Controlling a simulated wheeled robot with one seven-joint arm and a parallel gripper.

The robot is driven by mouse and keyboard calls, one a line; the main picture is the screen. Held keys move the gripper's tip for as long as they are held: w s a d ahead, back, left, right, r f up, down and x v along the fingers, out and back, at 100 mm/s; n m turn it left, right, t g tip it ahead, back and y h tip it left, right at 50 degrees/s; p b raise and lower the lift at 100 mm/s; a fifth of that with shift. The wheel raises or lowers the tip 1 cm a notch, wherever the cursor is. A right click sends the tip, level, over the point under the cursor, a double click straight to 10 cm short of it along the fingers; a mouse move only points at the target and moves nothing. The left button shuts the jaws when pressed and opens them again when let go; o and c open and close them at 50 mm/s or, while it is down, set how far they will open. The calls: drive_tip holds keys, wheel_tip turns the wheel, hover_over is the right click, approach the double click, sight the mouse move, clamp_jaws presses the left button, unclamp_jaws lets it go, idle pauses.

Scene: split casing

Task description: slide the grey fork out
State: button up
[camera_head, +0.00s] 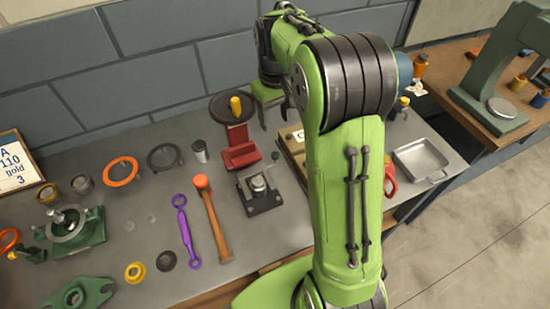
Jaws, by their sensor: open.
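My gripper (273,116) hangs open at the end of my green arm, above the back of the bench, just right of a red stand with a dark round top (232,108). I see nothing between its fingers. I cannot clearly pick out the grey fork. A green casing part (92,232) with a grey ring and an upright metal shaft (62,218) stands at the left of the bench, far from my gripper. Another green casing piece (90,296) lies in front of it. My arm hides part of the bench's right side.
A purple wrench (184,230) and a wooden-handled hammer (214,225) lie mid-bench. A black block (262,200) with a metal knob sits right of them. A tan box (291,150) is partly behind my arm. A metal tray (421,158) is at right. A wall stands behind.

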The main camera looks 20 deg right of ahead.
sight(275, 153)
wheel_tip(275, 153, down, 15)
drive_tip(key=b, duration=0.2)
drive_tip(key=shift+s+f+b, duration=0.1)
drive_tip(key=shift+f+b, duration=0.1)
drive_tip(key=shift+b, duration=0.1)
clamp_jaws()
